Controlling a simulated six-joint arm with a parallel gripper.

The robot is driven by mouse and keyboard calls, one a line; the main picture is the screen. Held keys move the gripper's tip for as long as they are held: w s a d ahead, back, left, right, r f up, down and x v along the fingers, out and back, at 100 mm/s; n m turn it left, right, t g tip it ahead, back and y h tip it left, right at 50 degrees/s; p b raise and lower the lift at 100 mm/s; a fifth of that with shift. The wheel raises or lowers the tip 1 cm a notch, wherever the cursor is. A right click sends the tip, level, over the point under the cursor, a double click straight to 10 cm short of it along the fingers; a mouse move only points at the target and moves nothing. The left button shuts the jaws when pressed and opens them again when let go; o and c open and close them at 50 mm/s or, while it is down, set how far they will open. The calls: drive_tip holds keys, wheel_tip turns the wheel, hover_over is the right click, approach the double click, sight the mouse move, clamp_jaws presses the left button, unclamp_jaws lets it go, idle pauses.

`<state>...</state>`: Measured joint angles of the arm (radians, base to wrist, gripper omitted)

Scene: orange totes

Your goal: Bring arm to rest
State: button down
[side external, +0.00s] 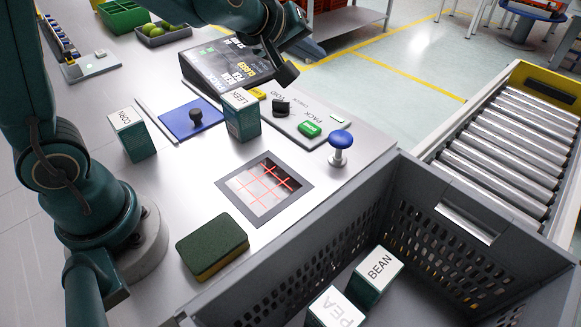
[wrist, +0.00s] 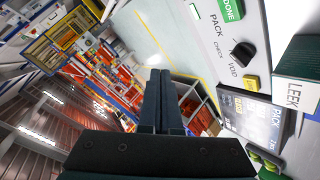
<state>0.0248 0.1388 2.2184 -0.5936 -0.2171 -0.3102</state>
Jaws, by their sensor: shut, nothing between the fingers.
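My gripper (side external: 287,74) is raised at the top of the side external view, in front of the tilted display (side external: 215,75). In the wrist view its two dark fingers (wrist: 159,76) are together with nothing between them. They point out level toward the room, not down at the table. My arm curves in from the left of the side external view, its upper part cut off by the frame's top edge.
The LEEK box (side external: 242,118) and CORN box (side external: 133,137) stand on the table. The grey crate (side external: 440,190) holds the BEAN box (side external: 375,278) and PEA box (side external: 335,308). A sponge (side external: 212,246), blue-topped button (side external: 340,145) and roller conveyor (side external: 510,140) are nearby.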

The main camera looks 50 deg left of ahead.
drive_tip(key=s+d+r+m+h, duration=0.35)
drive_tip(key=s+r+m, duration=0.2)
drive_tip(key=s, duration=0.45)
drive_tip(key=s+f+m+g+y, duration=0.1)
drive_tip(key=s+f+m+g, duration=0.1)
drive_tip(key=s, duration=0.5)
drive_tip(key=s+a+f+m+g+y, duration=0.1)
drive_tip(key=s+f+m+g, duration=0.2)
drive_tip(key=s+f, duration=0.2)
drive_tip(key=shift+s+a+g, duration=0.15)
drive_tip(key=shift+s+g, duration=0.15)
drive_tip(key=shift+s, duration=0.75)
